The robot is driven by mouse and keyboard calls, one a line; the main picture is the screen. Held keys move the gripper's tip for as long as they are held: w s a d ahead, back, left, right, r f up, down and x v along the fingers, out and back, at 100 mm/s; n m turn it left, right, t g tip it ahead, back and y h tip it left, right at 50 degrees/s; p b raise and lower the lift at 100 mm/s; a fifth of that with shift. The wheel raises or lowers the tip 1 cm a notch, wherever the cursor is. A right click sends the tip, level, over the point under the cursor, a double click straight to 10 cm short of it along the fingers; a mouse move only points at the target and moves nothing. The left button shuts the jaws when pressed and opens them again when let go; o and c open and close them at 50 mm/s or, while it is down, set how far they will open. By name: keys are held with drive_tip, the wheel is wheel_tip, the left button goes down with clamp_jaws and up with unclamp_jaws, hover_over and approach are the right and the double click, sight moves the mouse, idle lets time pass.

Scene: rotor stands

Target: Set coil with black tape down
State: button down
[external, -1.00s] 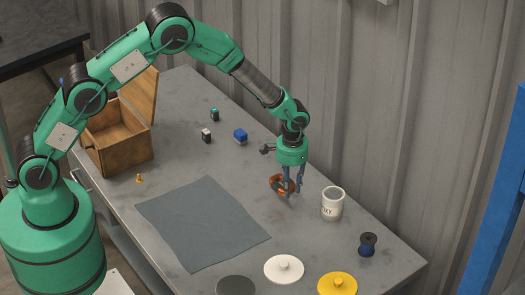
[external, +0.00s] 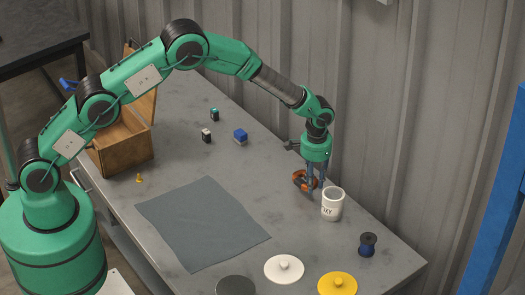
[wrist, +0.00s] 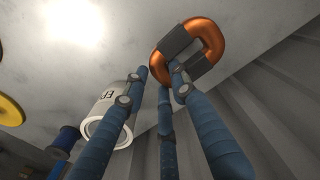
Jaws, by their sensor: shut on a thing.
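The coil with black tape (external: 299,181) is an orange copper ring with dark bands. My gripper (external: 314,187) is shut on it, behind and to the left of the white pot. In the wrist view the coil (wrist: 212,35) sits tilted at the tips of my blue fingers (wrist: 166,75), with a dark band between them. The fingers hide part of the ring in the external view. I cannot tell how far the coil is above the grey table.
A white pot with dark lettering (external: 332,206) stands very close to my fingers. A blue spool (external: 367,245) and white (external: 284,270), yellow (external: 337,285) and dark (external: 236,286) discs are nearer the front. A bare grey cloth (external: 200,225) lies left. The wall runs behind.

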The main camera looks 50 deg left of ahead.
drive_tip(key=shift+f+b, duration=0.45)
drive_tip(key=shift+f, duration=1.25)
drive_tip(key=shift+f, duration=0.1)
drive_tip(key=c, duration=1.4)
unclamp_jaws()
wheel_tip(320, 180, up, 12)
drive_tip(key=shift+r+p, duration=0.1)
drive_tip(key=shift+p, duration=1.05)
